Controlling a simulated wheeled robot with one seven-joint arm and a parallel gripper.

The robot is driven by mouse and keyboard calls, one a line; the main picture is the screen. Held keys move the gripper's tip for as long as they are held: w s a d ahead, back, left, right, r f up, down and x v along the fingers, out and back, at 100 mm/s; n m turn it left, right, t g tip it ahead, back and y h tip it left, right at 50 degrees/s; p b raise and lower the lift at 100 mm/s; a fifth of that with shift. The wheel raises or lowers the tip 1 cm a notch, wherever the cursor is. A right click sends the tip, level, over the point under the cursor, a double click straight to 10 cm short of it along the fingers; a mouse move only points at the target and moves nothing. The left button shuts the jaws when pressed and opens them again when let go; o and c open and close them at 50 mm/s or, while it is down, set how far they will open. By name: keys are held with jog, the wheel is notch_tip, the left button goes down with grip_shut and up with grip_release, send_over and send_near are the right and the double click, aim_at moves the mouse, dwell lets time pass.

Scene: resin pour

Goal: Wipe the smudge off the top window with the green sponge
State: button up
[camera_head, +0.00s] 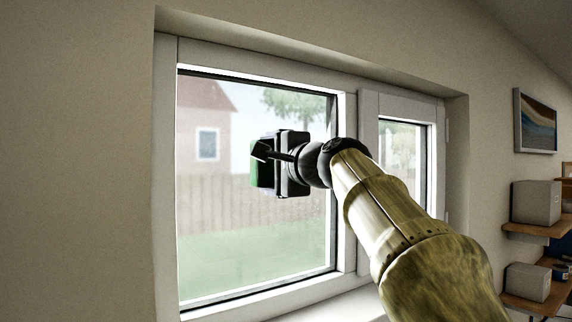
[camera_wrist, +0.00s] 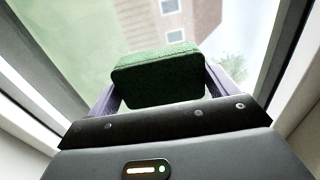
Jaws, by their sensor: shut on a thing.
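The window (camera_head: 215,240) has a large left pane in a pale frame, with a house, fence and lawn seen through it. My gripper (camera_head: 262,165) is in front of this pane, right of its middle. It is shut on the green sponge (camera_head: 254,174), which shows as a green edge at the fingertips. In the wrist view the sponge (camera_wrist: 158,76) sits between the two fingers with the pane behind it. I cannot tell whether the sponge touches the glass. I cannot make out a distinct smudge; part of the pane is hidden behind my gripper and arm.
A narrower right pane (camera_head: 400,150) sits beside the large one. The window lies in a wall recess with a sill (camera_head: 335,305) below. At the far right are a picture (camera_head: 535,122) and shelves with grey boxes (camera_head: 535,202). The left part of the large pane is unobstructed.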

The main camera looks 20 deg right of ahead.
jog(key=shift+s+a, duration=0.1)
jog(key=shift+a, duration=0.35)
jog(key=shift+r+p, duration=0.3)
jog(key=shift+r, duration=0.05)
jog(key=shift+d, duration=0.1)
jog(key=shift+d, duration=0.1)
jog(key=shift+w+d+f, duration=0.1)
jog(key=shift+w+d, duration=0.15)
jog(key=shift+d, duration=0.3)
jog(key=shift+w+d, duration=0.2)
jog(key=shift+d, duration=0.45)
jog(key=shift+w+d, duration=0.2)
jog(key=shift+d, duration=0.45)
jog(key=shift+w+d, duration=0.35)
jog(key=shift+d, duration=0.6)
jog(key=shift+w+d, duration=0.3)
jog(key=shift+d, duration=0.6)
